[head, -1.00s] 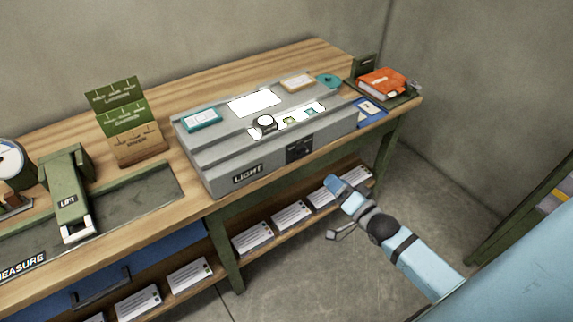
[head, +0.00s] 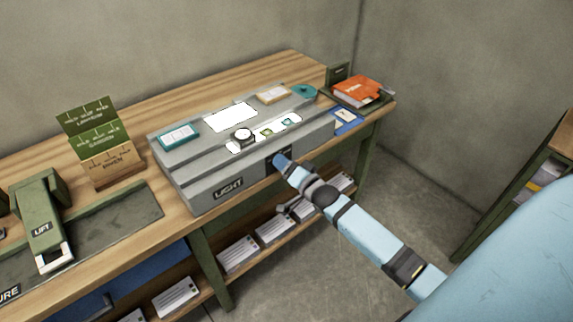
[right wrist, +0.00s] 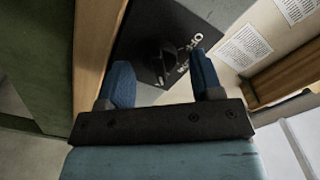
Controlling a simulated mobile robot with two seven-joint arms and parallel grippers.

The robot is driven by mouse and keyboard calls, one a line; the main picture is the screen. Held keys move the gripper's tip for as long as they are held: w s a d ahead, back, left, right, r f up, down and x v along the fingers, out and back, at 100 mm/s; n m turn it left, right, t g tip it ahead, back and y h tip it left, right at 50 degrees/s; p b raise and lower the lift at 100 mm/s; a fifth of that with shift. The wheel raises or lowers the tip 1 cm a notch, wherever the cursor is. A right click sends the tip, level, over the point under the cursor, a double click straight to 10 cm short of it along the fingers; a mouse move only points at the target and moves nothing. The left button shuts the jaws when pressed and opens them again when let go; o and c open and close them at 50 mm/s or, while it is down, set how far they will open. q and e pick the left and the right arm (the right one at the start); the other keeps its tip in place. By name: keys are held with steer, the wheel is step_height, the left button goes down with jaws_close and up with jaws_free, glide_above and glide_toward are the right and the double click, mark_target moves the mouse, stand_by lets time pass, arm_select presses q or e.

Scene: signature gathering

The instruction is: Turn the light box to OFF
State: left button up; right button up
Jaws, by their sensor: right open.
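The light box (head: 190,188) is a grey stepped case with a "LIGHT" label on its front, standing on the wooden table. White panels (head: 231,117) on its top glow. A dark plate on its front is mostly hidden behind my right gripper (head: 280,160) in the head view. In the right wrist view the dark plate (right wrist: 140,35) carries a black knob (right wrist: 162,62) and white lettering, of which "OFF" can be read. My right gripper's blue fingers (right wrist: 162,76) are open, with the knob between and beyond them; contact cannot be told. My left gripper is not in view.
The table's front edge (right wrist: 92,50) runs close beside the right gripper. A lower shelf holds several card stacks (head: 238,254). An orange book (head: 354,90) lies right of the box, and green stepped cards (head: 95,140) and a "LIFT" device (head: 38,215) stand left.

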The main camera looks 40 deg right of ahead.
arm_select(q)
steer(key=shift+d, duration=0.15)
arm_select(e)
steer(key=shift+c, duration=1.3)
steer(key=c, duration=0.6)
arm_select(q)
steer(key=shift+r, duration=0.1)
